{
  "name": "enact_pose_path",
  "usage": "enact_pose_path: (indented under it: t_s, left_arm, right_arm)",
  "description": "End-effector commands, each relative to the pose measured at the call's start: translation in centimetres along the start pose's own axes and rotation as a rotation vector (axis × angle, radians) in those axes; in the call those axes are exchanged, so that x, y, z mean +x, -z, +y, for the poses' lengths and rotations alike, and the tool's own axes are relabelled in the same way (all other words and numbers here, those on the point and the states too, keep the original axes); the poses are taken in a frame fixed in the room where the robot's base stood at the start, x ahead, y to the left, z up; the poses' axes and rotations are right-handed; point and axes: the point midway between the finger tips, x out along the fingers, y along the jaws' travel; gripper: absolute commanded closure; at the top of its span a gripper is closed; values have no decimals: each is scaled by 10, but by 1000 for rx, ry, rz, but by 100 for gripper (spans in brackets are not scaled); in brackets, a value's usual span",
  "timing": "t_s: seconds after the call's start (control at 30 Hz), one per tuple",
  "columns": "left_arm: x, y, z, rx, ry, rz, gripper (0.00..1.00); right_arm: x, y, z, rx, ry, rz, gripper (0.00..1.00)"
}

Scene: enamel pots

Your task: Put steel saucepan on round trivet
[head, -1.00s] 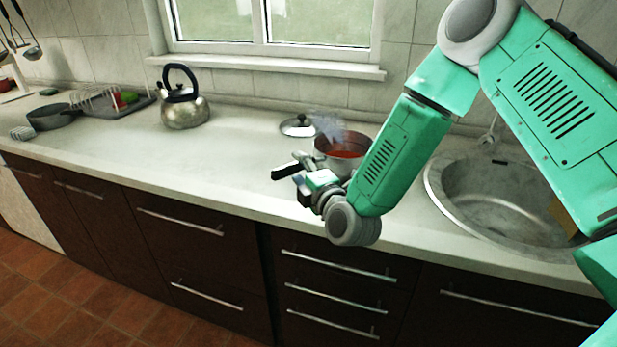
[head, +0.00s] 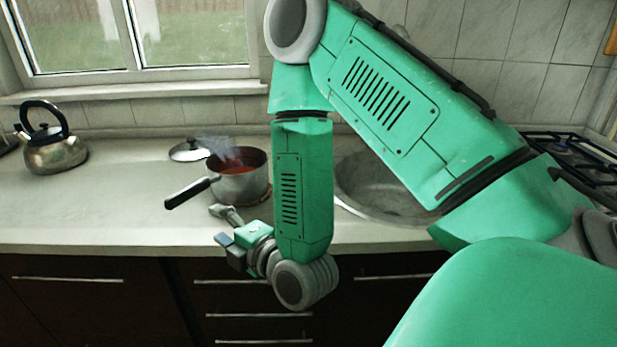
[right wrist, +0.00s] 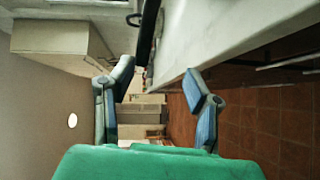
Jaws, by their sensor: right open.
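The steel saucepan (head: 238,184) stands upright on the counter, with red contents and steam above it. Its black handle (head: 187,193) points left and toward the front edge. A thin brownish rim shows at the pan's lower right; it may be the round trivet, mostly hidden by the pan and my arm. My right gripper (head: 221,227) is open and empty, in front of the pan and apart from its handle, near the counter's front edge. In the right wrist view, the two fingers (right wrist: 160,86) are spread, with a dark bar, probably the handle, beyond them. My left gripper is not in view.
A loose lid (head: 189,151) lies behind the pan. A kettle (head: 55,150) stands at the left. The sink (head: 385,190) lies right of the pan, behind my right arm, and a gas hob (head: 570,150) is at the far right. The counter between kettle and pan is clear.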

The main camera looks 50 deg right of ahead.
Motion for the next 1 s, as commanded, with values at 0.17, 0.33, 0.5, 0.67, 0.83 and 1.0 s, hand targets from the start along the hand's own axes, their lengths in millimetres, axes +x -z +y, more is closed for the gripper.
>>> enact_pose_path:
  t_s: [0.17, 0.33, 0.5, 0.67, 0.83, 1.0]
  left_arm:
    - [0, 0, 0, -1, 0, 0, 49]
    - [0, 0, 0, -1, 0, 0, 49]
    - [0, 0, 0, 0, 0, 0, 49]
    - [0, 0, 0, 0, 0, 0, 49]
    - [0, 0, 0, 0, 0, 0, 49]
    - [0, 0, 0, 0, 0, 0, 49]
  right_arm:
    - [-27, 6, -95, 319, 351, -12, 57]
    - [-96, 2, -197, 713, 763, -266, 57]
    - [-177, -10, -259, 983, 1006, -683, 57]
    - [-227, -21, -280, 1093, 1065, -987, 57]
    - [-243, -24, -285, 1125, 1067, -1097, 57]
    - [-243, -25, -285, 1128, 1067, -1096, 57]
